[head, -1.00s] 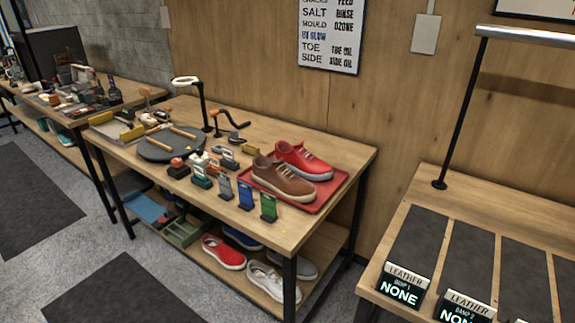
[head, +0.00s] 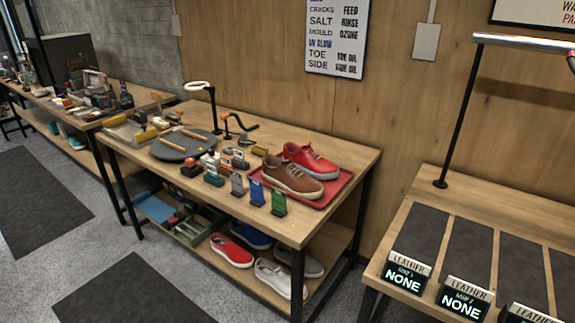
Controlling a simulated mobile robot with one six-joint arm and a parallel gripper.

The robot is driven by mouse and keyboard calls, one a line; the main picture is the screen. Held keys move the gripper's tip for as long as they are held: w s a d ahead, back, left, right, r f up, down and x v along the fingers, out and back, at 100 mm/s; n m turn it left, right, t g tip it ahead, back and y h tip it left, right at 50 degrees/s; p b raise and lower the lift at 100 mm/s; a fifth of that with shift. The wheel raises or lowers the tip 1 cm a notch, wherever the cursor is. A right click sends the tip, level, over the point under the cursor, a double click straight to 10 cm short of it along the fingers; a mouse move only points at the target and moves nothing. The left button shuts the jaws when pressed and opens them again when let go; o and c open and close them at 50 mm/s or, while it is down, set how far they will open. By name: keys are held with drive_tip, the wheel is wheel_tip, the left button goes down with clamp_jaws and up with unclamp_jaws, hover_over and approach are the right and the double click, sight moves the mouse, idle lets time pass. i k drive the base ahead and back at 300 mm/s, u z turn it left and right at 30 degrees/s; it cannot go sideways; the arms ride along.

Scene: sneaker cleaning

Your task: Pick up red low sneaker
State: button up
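A red sneaker (head: 313,160) with a pale sole and laces sits on a red tray (head: 337,191) at the right end of the middle workbench. A brown sneaker (head: 291,178) stands in front of it on the same tray and hides part of it. Another red shoe (head: 232,250) with a white sole lies on the bench's lower shelf. I cannot tell from its small size whether it has laces. My gripper is not recognisable in view.
The workbench (head: 290,228) holds a round dark mat (head: 184,146), a ring lamp (head: 199,87) and several small cards and tools. Blue, white and grey shoes share the lower shelf. A second bench with dark mats (head: 418,233) stands at right. Grey floor (head: 205,287) lies in front.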

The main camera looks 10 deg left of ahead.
sight(310, 163)
drive_tip(key=z, duration=0.2)
drive_tip(key=k, duration=0.2)
drive_tip(key=u, duration=2.25)
drive_tip(key=k, duration=0.65)
drive_tip(key=z, duration=0.2)
drive_tip(key=i, duration=1.65)
drive_tip(key=u, duration=0.2)
